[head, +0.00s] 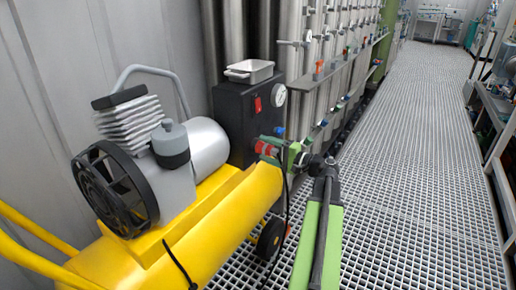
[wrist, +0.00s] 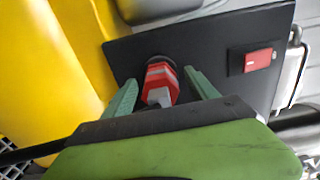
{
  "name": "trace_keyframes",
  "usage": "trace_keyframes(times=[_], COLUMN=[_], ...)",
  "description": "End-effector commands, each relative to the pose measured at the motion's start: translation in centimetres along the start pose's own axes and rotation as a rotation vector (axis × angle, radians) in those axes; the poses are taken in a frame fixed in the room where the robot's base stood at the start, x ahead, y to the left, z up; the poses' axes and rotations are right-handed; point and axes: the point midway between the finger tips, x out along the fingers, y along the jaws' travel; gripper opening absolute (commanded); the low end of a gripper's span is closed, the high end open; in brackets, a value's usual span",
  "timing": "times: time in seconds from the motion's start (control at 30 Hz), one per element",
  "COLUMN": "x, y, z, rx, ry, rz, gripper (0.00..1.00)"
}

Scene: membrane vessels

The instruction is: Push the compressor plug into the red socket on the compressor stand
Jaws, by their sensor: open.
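The compressor stand is a black box (head: 228,128) beside the yellow compressor; its black panel also fills the upper wrist view (wrist: 212,58). A red socket (wrist: 160,67) sticks out from the panel. A red and grey piece, which looks like the compressor plug (wrist: 160,93), lines up with it and seems to touch it; I cannot tell how deep it sits. My gripper (wrist: 160,80) is open, with one green finger on each side of the plug and a visible gap to each. In the head view my gripper (head: 269,150) is at the stand's lower right.
The yellow compressor (head: 215,225) with its black fan stands at left. A red switch (wrist: 258,60) is on the panel, and a grey tray (head: 249,71) and a gauge (head: 279,95) are at the stand's top. A black cable hangs near my gripper. The grating floor (head: 410,160) at right is clear.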

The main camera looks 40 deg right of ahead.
Motion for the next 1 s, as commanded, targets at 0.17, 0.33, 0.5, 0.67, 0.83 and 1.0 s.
trace_keyframes(times=[0.17,0.33,0.5,0.67,0.83,1.0], x=[-0.03,-0.05,-0.07,-0.08,-0.09,-0.11], y=[0.00,0.00,0.00,0.00,0.00,0.01], z=[-0.02,-0.03,-0.04,-0.05,-0.06,-0.07], rx=[0.000,0.000,0.000,0.000,0.000,0.000], ry=[0.000,0.001,0.001,0.001,0.001,0.002], rz=[0.000,0.000,0.000,0.000,0.000,0.000], gripper=[0.67,0.67,0.52,0.31,0.08,0.00])
